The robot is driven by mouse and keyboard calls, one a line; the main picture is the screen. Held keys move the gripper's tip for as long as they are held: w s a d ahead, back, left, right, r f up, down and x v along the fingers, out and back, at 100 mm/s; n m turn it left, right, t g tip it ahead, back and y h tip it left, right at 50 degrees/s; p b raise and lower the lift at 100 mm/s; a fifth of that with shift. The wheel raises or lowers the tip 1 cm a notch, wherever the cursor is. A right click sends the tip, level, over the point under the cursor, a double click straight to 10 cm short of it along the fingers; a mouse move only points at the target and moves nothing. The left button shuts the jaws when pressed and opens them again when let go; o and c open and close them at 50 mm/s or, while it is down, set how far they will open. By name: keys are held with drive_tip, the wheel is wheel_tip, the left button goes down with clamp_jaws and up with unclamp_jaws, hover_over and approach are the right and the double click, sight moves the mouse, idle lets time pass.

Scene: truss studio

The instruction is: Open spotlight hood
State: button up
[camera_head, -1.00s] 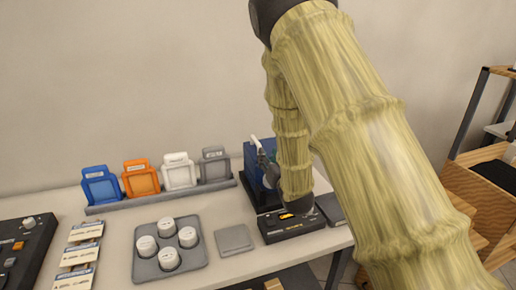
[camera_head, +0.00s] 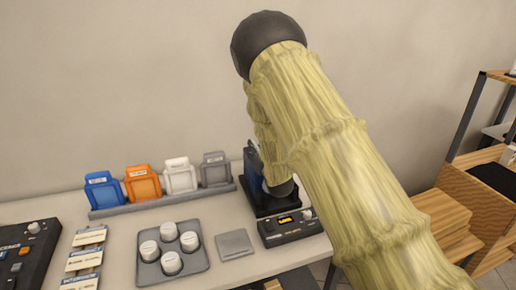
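A dark blue upright unit (camera_head: 251,166) on a black base stands at the back right of the table. It may be the spotlight, but my arm covers most of it, and I cannot make out its hood or whether that is open. The dark end of my wrist (camera_head: 281,188) shows just below my sleeved arm, in front of this unit. My gripper is at the unit, largely hidden by my arm. Its fingers cannot be made out, nor whether they touch anything.
A black control box (camera_head: 290,228) with a lit orange display sits in front of the unit. Left of it are a grey flat pad (camera_head: 234,244), a tray (camera_head: 148,274) of white round pieces, and a rack (camera_head: 160,205) of coloured frames. A wooden shelf (camera_head: 470,205) stands right.

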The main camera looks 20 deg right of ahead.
clamp_jaws()
drive_tip(key=shift+d, duration=0.15)
